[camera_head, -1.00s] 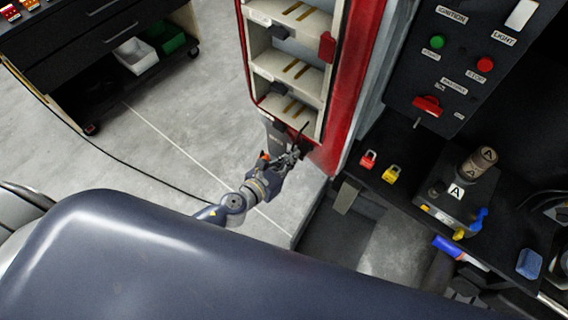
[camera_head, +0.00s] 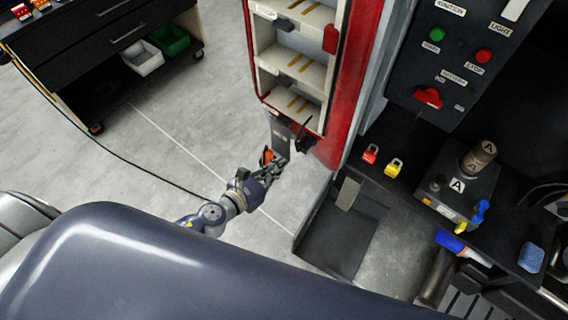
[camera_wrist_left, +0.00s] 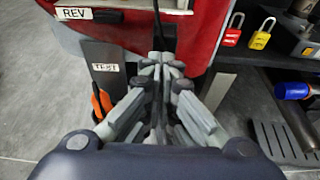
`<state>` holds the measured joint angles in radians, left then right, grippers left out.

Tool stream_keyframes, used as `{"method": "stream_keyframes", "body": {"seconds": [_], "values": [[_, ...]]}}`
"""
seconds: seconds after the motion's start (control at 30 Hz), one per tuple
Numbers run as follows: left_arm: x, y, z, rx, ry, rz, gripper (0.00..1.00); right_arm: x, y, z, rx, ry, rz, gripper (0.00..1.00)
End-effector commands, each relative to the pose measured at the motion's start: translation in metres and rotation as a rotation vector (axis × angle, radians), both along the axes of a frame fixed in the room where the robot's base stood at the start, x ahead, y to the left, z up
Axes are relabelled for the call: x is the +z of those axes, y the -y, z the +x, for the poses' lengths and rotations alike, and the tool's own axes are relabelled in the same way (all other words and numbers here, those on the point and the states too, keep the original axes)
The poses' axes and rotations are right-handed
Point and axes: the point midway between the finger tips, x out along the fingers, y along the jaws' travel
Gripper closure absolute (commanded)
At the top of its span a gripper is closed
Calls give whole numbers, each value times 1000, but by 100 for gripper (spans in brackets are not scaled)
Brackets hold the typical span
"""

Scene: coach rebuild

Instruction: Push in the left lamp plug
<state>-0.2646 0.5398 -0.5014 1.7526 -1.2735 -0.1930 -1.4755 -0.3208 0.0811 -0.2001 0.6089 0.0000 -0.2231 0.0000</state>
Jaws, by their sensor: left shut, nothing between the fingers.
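A tall red lamp housing (camera_head: 358,90) with open cream compartments stands at the top centre of the head view. A dark block (camera_head: 284,25), perhaps a plug, sits at an upper compartment's edge. In the left wrist view a black block (camera_wrist_left: 108,16) sits beside the REV label. I cannot tell which is the left lamp plug. My left gripper (camera_head: 279,167) is shut and empty, just below the housing's lower end. In the left wrist view its fingertips (camera_wrist_left: 163,66) overlap the housing's lower edge and partly hide a black cable. My right gripper is not in view.
A TEST-labelled grey bracket (camera_wrist_left: 104,55) holds an orange-and-black object (camera_wrist_left: 101,103) beside the fingers. A control panel (camera_head: 455,60) and a shelf with red (camera_head: 370,154) and yellow (camera_head: 393,167) padlocks lie right. Floor (camera_head: 190,120) is open left.

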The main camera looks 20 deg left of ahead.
Motion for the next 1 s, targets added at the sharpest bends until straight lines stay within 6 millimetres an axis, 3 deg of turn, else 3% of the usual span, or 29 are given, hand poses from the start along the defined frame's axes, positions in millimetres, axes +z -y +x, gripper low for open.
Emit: {"method": "stream_keyframes", "body": {"seconds": [0.13,0.27,0.63,1.0], "values": [[4,-7,-25,-4,-4,-1,100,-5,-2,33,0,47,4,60],[10,-13,-39,-2,-3,0,100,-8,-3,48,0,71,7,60],[17,-18,-52,-2,-1,0,100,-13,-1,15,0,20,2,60],[17,-18,-52,-2,-1,0,100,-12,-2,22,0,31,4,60]]}}
